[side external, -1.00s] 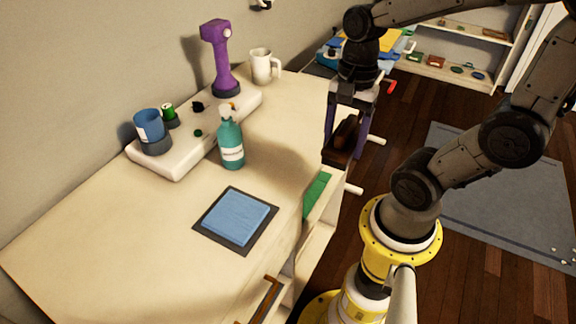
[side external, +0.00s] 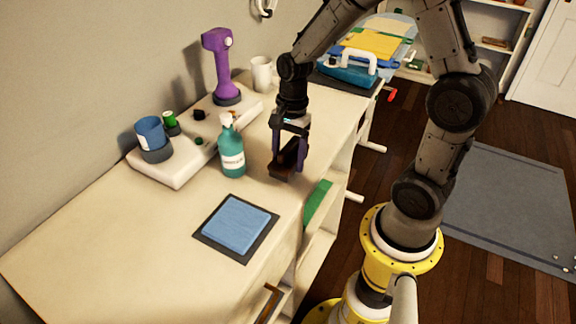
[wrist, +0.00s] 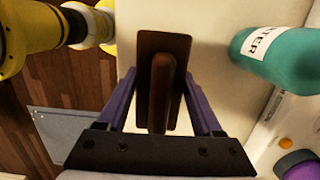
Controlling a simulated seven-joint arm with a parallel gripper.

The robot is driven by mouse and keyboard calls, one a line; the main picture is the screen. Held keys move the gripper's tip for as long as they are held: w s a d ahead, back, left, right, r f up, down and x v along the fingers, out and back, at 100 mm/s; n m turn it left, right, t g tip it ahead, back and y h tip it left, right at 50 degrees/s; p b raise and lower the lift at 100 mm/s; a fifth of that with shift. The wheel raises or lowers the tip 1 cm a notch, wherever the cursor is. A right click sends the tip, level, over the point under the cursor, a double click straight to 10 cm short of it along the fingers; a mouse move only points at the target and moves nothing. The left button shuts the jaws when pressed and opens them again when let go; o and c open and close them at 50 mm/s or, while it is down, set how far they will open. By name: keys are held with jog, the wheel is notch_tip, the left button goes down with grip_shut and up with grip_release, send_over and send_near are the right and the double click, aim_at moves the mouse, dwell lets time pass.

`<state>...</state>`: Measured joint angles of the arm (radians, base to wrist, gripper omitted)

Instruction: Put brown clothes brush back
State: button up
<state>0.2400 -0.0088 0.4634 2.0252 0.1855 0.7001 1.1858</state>
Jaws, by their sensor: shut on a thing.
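The brown clothes brush (side external: 288,160) is held between the fingers of my gripper (side external: 290,150), over the right part of the dresser top (side external: 130,235). In the wrist view, the brush (wrist: 161,85) shows a dark flat base with a lighter brown handle between the purple fingers of my gripper (wrist: 160,100). I cannot tell for sure whether the brush touches the dresser top. A teal bottle (side external: 231,148) stands just left of my gripper, and it also shows in the wrist view (wrist: 280,55).
A white tray (side external: 170,168) against the wall holds a blue cup (side external: 150,133), a green spool (side external: 169,119) and a purple device (side external: 219,60). A blue cloth on a dark mat (side external: 237,226) lies in front. A white mug (side external: 262,74) stands behind. Drawers hang open at the dresser's front.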

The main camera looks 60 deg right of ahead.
aim_at(288, 166)
jog(key=shift+f, duration=1.5)
jog(key=shift+f, duration=0.2)
jog(key=o, duration=1.3)
jog(key=shift+r, duration=0.1)
